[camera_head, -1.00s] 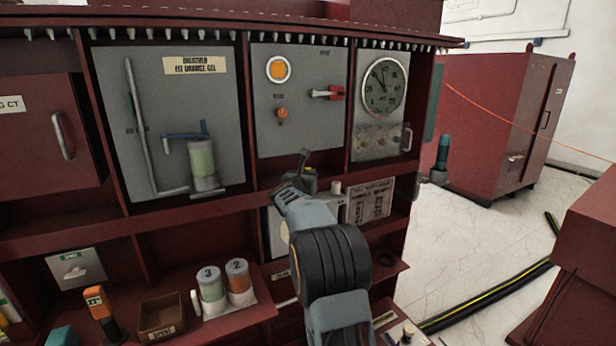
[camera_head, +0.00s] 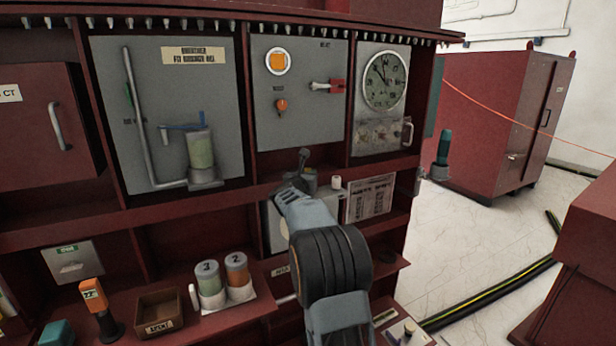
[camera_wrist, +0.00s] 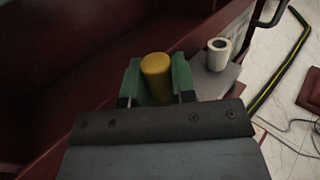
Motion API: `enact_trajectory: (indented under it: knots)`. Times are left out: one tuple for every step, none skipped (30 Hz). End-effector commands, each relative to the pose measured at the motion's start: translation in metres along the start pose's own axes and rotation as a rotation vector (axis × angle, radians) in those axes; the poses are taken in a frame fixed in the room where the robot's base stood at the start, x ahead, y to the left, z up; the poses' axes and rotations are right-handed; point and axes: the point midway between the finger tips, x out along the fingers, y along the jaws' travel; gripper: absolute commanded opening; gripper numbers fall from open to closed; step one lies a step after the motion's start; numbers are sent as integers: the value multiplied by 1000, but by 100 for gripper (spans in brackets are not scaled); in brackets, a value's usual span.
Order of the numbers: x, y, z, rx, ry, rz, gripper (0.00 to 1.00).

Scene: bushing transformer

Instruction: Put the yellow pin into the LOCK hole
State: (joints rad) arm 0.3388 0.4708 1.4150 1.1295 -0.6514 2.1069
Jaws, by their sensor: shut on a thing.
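My gripper (camera_head: 306,180) is in front of the red cabinet, at the shelf edge below the grey panels. In the wrist view its green jaws (camera_wrist: 132,82) are shut on the yellow pin (camera_wrist: 157,74), with the pin's rounded end showing between them. In the head view the pin is too small and dark to make out. A short white hollow cylinder (camera_wrist: 218,54) stands on a grey plate (camera_wrist: 214,82), right of the jaws and apart from them. It also shows in the head view (camera_head: 337,183). I cannot make out a LOCK label or its hole.
A clock-like gauge (camera_head: 385,80) and a red-handled switch (camera_head: 330,86) are on the panels above. Two numbered canisters (camera_head: 209,284) and an open brown box (camera_head: 160,311) stand on the lower left shelf. A striped cable (camera_head: 490,292) lies on the floor at right.

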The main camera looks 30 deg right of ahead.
Motion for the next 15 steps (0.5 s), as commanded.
enact_trajectory:
  knots:
    - [0,0,-2,0,-1,0,0]
    - [0,0,-1,0,-1,0,27]
    - [0,0,0,0,-1,0,30]
    - [0,0,0,0,-1,0,33]
    - [0,0,0,0,-1,0,36]
    - [0,0,0,0,-1,0,40]
    - [0,0,0,0,0,0,43]
    - [0,0,0,0,0,0,46]
    - [0,0,0,0,0,0,50]
    - [0,0,0,0,0,0,52]
    - [0,0,0,0,0,0,54]
    - [0,0,0,0,0,0,54]
    - [0,0,-1,0,0,0,54]
    - [0,0,-1,0,0,0,54]
    - [0,0,-1,0,0,0,54]
